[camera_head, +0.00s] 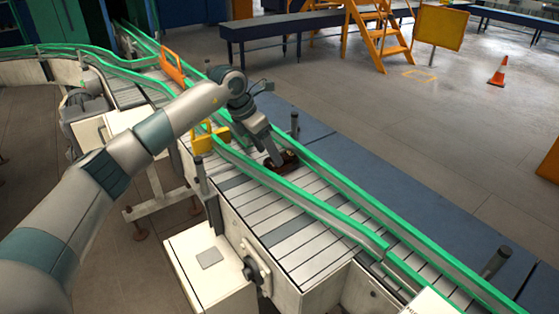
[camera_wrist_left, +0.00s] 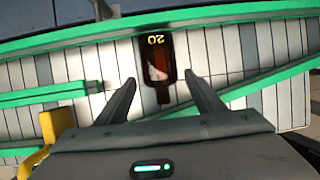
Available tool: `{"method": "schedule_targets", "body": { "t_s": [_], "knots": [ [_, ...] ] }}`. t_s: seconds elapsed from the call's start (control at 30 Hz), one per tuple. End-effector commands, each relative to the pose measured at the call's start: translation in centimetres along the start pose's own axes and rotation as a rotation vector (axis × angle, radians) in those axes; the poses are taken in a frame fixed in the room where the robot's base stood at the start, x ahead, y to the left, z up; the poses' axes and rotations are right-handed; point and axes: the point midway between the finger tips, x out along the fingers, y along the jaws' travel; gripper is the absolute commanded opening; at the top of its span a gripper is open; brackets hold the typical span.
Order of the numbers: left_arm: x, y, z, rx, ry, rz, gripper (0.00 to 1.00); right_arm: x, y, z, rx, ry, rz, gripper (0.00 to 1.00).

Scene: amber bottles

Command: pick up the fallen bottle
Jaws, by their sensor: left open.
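The fallen amber bottle (camera_head: 287,163) lies on its side on the slatted conveyor, between the green rails. In the left wrist view the bottle (camera_wrist_left: 157,58) lies with its neck toward my gripper and a yellow "20" on its far end. My left gripper (camera_wrist_left: 160,92) is open, with one finger on each side of the bottle's neck end and gaps visible on both sides. In the head view my left gripper (camera_head: 277,160) is at the bottle and partly hides it. My right gripper is not in view.
A yellow bracket (camera_head: 203,140) stands at the near rail, left of my gripper. An orange gate (camera_head: 172,66) crosses the belt farther back. The belt toward the lower right is clear.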

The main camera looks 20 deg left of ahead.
Motion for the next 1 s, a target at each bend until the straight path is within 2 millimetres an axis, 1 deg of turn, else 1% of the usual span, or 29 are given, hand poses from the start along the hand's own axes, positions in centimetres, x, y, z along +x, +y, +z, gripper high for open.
{"method": "schedule_targets", "body": {
  "t_s": [0.2, 0.37, 0.47, 0.73, 0.83, 1.0],
  "knots": [
    [0.1, 0.0, 0.0, 0.0, 0.0, 0.0, 0.62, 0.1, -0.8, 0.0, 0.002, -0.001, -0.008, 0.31],
    [0.1, 0.0, 0.1, 0.0, 0.0, 0.0, 0.62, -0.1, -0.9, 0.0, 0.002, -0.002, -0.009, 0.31],
    [0.5, 0.0, 0.1, -0.001, 0.0, -0.001, 0.62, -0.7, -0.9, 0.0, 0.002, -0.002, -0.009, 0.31],
    [3.0, 0.0, 0.3, -0.002, 0.002, -0.001, 0.62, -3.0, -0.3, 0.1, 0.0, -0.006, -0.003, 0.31],
    [4.3, 0.0, 0.2, -0.002, 0.002, -0.002, 0.62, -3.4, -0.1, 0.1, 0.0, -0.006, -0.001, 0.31],
    [5.2, 0.1, 0.2, 0.0, 0.0, 0.001, 0.62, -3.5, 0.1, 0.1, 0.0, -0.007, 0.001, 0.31]
  ]
}}
